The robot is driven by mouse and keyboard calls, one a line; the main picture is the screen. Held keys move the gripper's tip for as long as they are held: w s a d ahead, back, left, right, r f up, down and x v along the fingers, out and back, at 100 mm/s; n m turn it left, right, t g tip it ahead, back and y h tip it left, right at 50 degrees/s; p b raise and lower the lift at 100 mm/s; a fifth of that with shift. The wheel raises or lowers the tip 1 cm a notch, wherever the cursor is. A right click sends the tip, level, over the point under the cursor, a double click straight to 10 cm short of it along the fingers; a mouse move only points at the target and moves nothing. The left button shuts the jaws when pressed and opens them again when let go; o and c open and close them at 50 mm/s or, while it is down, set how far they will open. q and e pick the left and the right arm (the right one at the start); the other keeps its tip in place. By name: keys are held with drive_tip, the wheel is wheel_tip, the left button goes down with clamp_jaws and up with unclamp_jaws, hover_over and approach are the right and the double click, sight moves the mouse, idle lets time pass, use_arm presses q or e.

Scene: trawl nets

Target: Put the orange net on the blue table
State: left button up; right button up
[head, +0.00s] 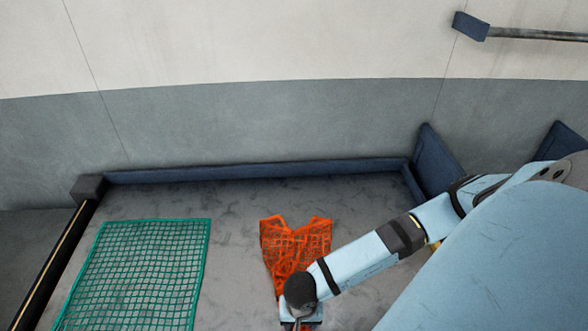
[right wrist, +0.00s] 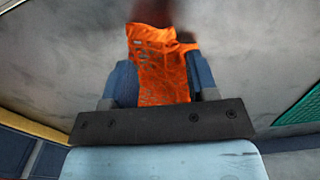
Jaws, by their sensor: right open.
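The orange net (head: 296,243) is a crumpled, narrow piece of mesh on the grey surface, with two pointed corners at its far end. My right gripper (head: 300,322) is over its near end, and my arm hides part of it. In the right wrist view the orange net (right wrist: 162,62) is between the two spread fingers of my right gripper (right wrist: 163,78), which is open. I cannot tell whether the fingers touch it. My left gripper is not in view. I cannot make out a blue table for certain.
A green net (head: 140,272) lies flat to the left, with a clear gap to the orange one. A dark blue raised edge (head: 260,171) runs along the back, below a grey and white wall. Upright blue panels (head: 436,163) stand at the back right.

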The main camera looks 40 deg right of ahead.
wheel_tip(320, 180, up, 7)
drive_tip(key=s+a+p, duration=0.2)
drive_tip(key=shift+s+f, duration=0.15)
drive_tip(key=shift+r, duration=0.25)
drive_tip(key=shift+c, duration=0.2)
drive_tip(key=c, duration=0.4)
drive_tip(key=shift+w+d+f, duration=0.15)
drive_tip(key=shift+w+f, duration=0.1)
drive_tip(key=c, duration=0.3)
drive_tip(key=w+f, duration=0.1)
drive_tip(key=w+d+f, duration=0.1)
drive_tip(key=w, duration=0.1)
drive_tip(key=w+f, duration=0.1)
drive_tip(key=w, duration=0.1)
drive_tip(key=shift+d, duration=0.3)
clamp_jaws()
drive_tip(key=shift+w+d+f, duration=0.1)
drive_tip(key=shift+w+f, duration=0.15)
drive_tip(key=shift+f, duration=0.35)
drive_tip(key=shift+w+f, duration=0.2)
drive_tip(key=shift+f, duration=0.9)
